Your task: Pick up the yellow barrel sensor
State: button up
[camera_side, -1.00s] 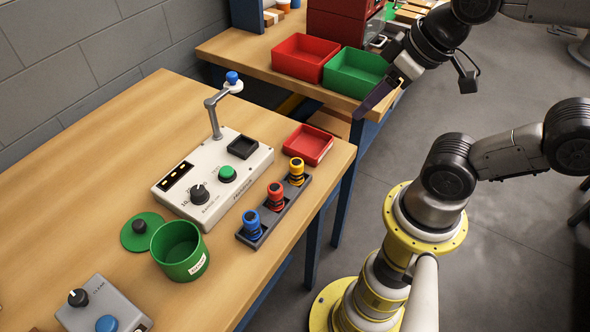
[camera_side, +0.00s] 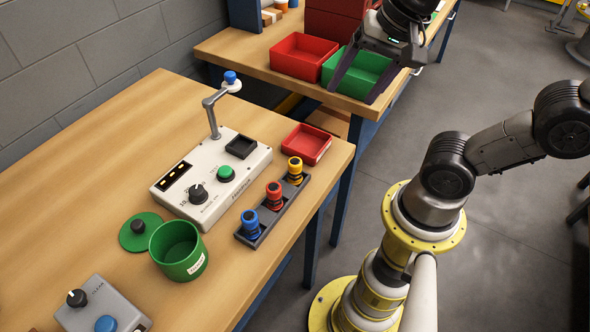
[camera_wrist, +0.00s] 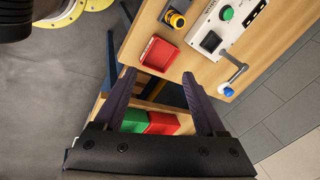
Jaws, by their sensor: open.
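The yellow barrel sensor (camera_side: 295,169) stands upright in the far slot of a dark rack (camera_side: 264,222) near the table's right edge. A red sensor (camera_side: 274,194) and a blue sensor (camera_side: 250,222) stand in the same rack. My gripper (camera_side: 354,94) is open and empty, up and to the right of the rack in the side view, in front of the bins on the back bench. In the wrist view my spread fingers (camera_wrist: 160,82) show, with the yellow sensor (camera_wrist: 175,19) at the top, beyond them.
A white tester box (camera_side: 213,178) with a crane-like post (camera_side: 211,112) stands left of the rack. A shallow red tray (camera_side: 307,144) lies behind the yellow sensor. A green canister (camera_side: 180,252) is at the front. Red (camera_side: 300,54) and green (camera_side: 349,83) bins sit on the back bench.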

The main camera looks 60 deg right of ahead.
jog(key=w+a+m+g, duration=0.2)
jog(key=w+m, duration=0.2)
jog(key=m, duration=0.2)
jog(key=m+g, duration=0.1)
jog(key=g, duration=0.1)
send_over(295, 160)
notch_tip(295, 160, down, 4)
notch_tip(295, 160, down, 8)
jog(key=shift+f, duration=0.25)
jog(key=shift+a+f, duration=0.1)
jog(key=shift+f, duration=2.55)
jog(key=shift+c, duration=0.3)
grip_shut()
